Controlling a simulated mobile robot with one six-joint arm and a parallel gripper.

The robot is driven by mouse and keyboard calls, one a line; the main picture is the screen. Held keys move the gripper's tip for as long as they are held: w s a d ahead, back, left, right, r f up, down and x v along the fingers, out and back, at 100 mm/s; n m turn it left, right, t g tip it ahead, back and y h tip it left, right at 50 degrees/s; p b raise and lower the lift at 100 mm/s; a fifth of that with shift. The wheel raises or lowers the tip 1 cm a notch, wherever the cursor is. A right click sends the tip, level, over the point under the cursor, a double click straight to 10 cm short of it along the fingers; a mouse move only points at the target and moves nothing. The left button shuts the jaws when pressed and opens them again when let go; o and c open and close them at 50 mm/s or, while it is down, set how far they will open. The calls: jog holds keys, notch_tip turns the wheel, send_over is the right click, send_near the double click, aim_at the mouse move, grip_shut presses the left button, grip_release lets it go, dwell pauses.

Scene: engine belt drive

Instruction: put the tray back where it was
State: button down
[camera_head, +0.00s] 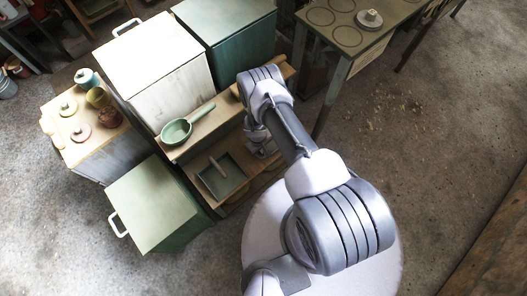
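A dark green square tray (229,184) lies flat on the lower wooden shelf, left of my arm. A small light brown bar-shaped thing shows at its upper left part. My arm reaches from the lower right over to the shelf unit. My gripper (263,149) is low beside the shelves, to the upper right of the tray and apparently apart from it. Its fingers are small and partly covered by my arm links, so I cannot tell whether they are open or shut.
A green pan (176,132) sits on the upper wooden shelf (208,122). A white cabinet (153,62), a teal cabinet (228,32) and a green cabinet (150,200) stand around the shelves. A side cabinet (92,150) holds several pots. A stove-like table (350,42) is upper right.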

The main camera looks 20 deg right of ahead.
notch_tip(320, 180, down, 3)
jog(key=shift+r+b, duration=0.2)
jog(key=shift+b, duration=0.4)
jog(key=shift+r, duration=0.25)
jog(key=shift+f, duration=0.1)
jog(key=c, duration=1.7)
grip_release()
jog(key=r+p, duration=0.3)
jog(key=r, duration=0.1)
jog(key=a+r+p, duration=0.1)
jog(key=r+p, duration=0.7)
jog(key=shift+s+a, duration=0.25)
